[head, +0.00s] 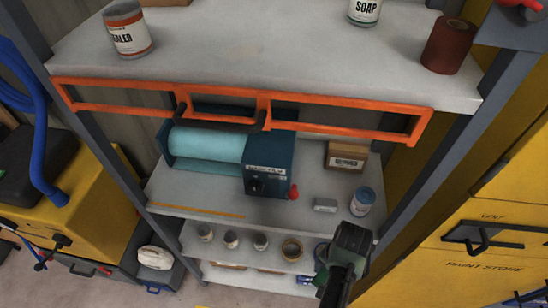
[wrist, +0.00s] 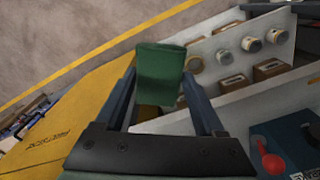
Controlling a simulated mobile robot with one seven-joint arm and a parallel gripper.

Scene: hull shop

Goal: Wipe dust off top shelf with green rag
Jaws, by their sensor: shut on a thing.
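The green rag (wrist: 158,72) is a folded dark green cloth pinched between the fingers of my gripper (wrist: 159,88) in the wrist view. In the head view my gripper (head: 337,282) is low at the right, in front of the lower shelves and pointing down. The rag is hard to make out there. The top shelf (head: 240,62) is a pale grey board with an orange rail along its front. Its surface looks slightly mottled; I cannot clearly tell dust from shading. My gripper is well below and in front of it, not touching it.
On the top shelf stand a sealer can (head: 130,32), a soap jar (head: 363,10) and a dark red can (head: 448,46). A blue machine (head: 268,165) fills much of the shelf below. A yellow cabinet (head: 480,260) stands at the right. The top shelf's middle is clear.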

